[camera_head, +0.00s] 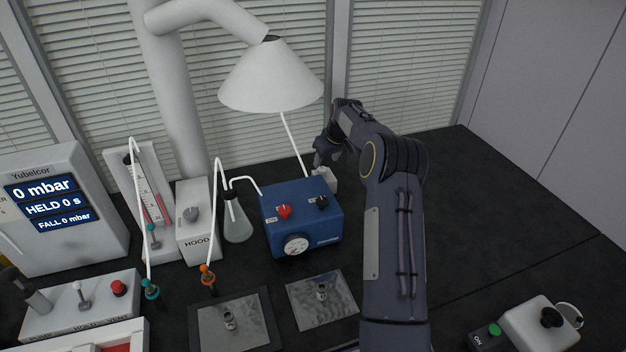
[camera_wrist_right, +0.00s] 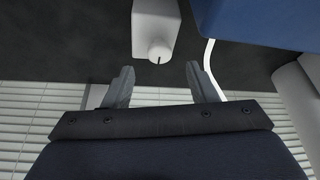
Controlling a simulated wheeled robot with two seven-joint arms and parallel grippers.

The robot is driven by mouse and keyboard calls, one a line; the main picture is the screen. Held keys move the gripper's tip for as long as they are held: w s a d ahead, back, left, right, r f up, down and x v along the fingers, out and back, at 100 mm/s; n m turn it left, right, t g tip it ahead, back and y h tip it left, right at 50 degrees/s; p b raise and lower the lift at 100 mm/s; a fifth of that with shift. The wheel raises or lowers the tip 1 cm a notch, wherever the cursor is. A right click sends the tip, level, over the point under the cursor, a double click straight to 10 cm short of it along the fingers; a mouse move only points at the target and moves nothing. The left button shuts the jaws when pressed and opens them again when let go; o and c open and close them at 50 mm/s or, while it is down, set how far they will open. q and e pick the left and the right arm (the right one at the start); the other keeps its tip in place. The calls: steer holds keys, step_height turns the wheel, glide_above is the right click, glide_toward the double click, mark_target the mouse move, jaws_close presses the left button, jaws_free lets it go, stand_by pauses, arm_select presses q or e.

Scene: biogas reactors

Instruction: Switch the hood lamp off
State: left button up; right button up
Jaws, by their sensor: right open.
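The white conical hood (camera_head: 270,82) hangs from a white pipe at the upper middle of the head view. Its underside is hidden, so I cannot tell whether the lamp is lit. A small white box (camera_head: 327,177) stands behind the right side of the blue unit, partly hidden by my arm. In the wrist view this white box (camera_wrist_right: 154,20) carries a round white knob (camera_wrist_right: 158,48) with a dark mark. My right gripper (camera_head: 323,160) is just above the box. Its open, empty fingers (camera_wrist_right: 160,68) point toward the knob, one on each side, apart from it.
The blue unit (camera_head: 300,216) with red and black knobs is close left of the gripper. A thin white line (camera_head: 294,140) runs down from the hood beside it. The HOOD box (camera_head: 197,240), flask (camera_head: 237,222) and tubes stand further left. The bench right of my arm is mostly clear.

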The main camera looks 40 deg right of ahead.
steer(key=s+a+r+y+b, duration=0.1)
steer(key=s+a+r, duration=0.5)
steer(key=s+a, duration=0.3)
steer(key=s+a+r+t+y+b, duration=0.1)
steer(key=s+a+r+b, duration=0.1)
steer(key=s+a+r, duration=0.4)
steer(key=shift+s+a+r+m+b, duration=0.3)
steer(key=shift+s+a, duration=1.05)
steer(key=shift+a, duration=0.4)
steer(key=s+a+f+y, duration=0.1)
steer(key=s+a+f, duration=0.2)
steer(key=s+a, duration=0.4)
steer(key=s+a+f+y, duration=0.1)
steer(key=s+a+f, duration=0.3)
steer(key=s+a, duration=0.4)
steer(key=s, duration=0.6)
steer(key=shift+s, duration=0.3)
steer(key=shift+f, duration=0.1)
